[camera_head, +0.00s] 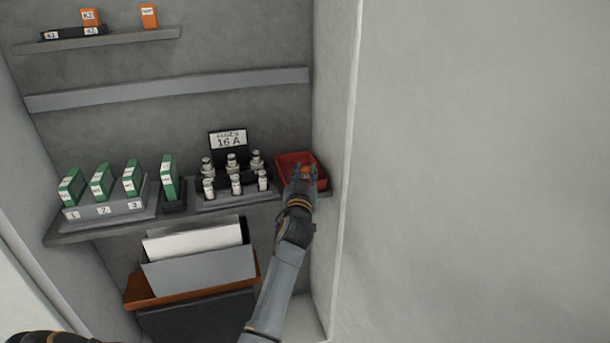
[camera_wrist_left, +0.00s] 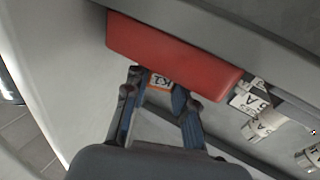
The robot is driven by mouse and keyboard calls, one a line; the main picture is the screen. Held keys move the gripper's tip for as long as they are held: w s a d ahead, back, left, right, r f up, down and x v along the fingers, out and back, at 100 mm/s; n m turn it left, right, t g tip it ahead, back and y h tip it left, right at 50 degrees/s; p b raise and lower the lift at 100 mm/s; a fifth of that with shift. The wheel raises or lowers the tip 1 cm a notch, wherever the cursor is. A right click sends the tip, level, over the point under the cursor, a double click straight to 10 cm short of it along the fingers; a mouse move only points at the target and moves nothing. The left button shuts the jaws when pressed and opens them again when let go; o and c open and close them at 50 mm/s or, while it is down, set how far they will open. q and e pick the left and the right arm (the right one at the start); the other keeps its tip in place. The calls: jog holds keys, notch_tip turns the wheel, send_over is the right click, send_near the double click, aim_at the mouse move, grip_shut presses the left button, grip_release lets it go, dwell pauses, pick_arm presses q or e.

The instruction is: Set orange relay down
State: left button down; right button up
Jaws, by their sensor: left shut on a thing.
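The orange relay (camera_wrist_left: 160,82) with a white label is between the fingers of my left gripper (camera_wrist_left: 158,98), which is shut on it. In the head view the left gripper (camera_head: 303,174) is at the red tray (camera_head: 287,160) at the right end of the middle shelf, with a bit of the orange relay (camera_head: 305,173) showing between the fingers. The tray also shows in the left wrist view (camera_wrist_left: 170,55), just beyond the fingertips. I cannot tell whether the relay touches the tray. My right gripper is not in view.
White cylindrical fuses (camera_head: 231,160) stand left of the tray, by a 16 A sign (camera_head: 228,138). Green modules (camera_head: 101,182) stand further left. A black K1/K2 base (camera_head: 73,34) and two orange relays (camera_head: 149,16) are on the top shelf. A wall closes off the right.

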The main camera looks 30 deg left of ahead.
pick_arm(q)
jog(key=shift+f, duration=0.2)
jog(key=c, duration=1.1)
grip_release()
jog(key=shift+f, duration=0.1)
